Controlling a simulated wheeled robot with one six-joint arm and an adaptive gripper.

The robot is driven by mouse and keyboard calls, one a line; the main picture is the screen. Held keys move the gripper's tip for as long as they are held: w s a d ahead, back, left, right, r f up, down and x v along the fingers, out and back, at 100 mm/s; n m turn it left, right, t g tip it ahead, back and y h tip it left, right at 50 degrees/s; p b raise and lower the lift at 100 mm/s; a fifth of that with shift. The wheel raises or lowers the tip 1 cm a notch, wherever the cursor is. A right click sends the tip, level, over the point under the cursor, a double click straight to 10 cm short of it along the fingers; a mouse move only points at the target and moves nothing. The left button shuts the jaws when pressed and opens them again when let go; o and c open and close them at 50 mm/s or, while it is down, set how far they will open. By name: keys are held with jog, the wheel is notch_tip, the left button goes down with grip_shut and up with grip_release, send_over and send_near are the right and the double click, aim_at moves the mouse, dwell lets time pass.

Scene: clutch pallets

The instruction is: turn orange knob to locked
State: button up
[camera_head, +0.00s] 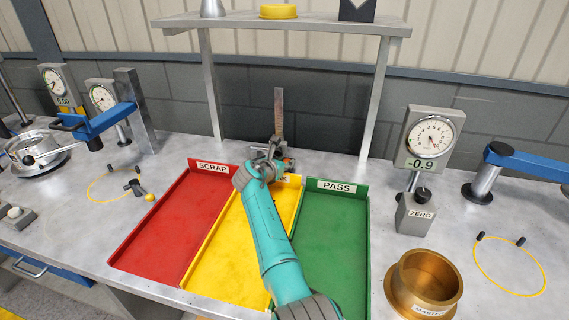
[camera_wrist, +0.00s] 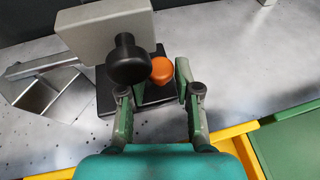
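The orange knob (camera_wrist: 162,70) shows in the wrist view, small and rounded, beside a larger black knob (camera_wrist: 127,60) on a grey block (camera_wrist: 100,30). My gripper (camera_wrist: 154,88) is open, with one finger on each side of the orange knob in the picture. I see a gap on the right and cannot tell whether either finger touches it. The left finger is close to the black knob. In the head view my gripper (camera_head: 270,158) is at the foot of an upright scale (camera_head: 278,110) behind the trays; the orange knob is not clearly visible there.
Red SCRAP (camera_head: 165,225), yellow (camera_head: 215,250) and green PASS (camera_head: 335,230) trays lie under and beside my arm. A raised shelf (camera_head: 300,22) stands behind. A dial gauge (camera_head: 430,140) and brass ring (camera_head: 425,280) stand right. A metal angled piece (camera_wrist: 45,90) lies left of the fingers.

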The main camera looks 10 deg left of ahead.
jog(key=shift+o, duration=1.3)
jog(key=v, duration=1.2)
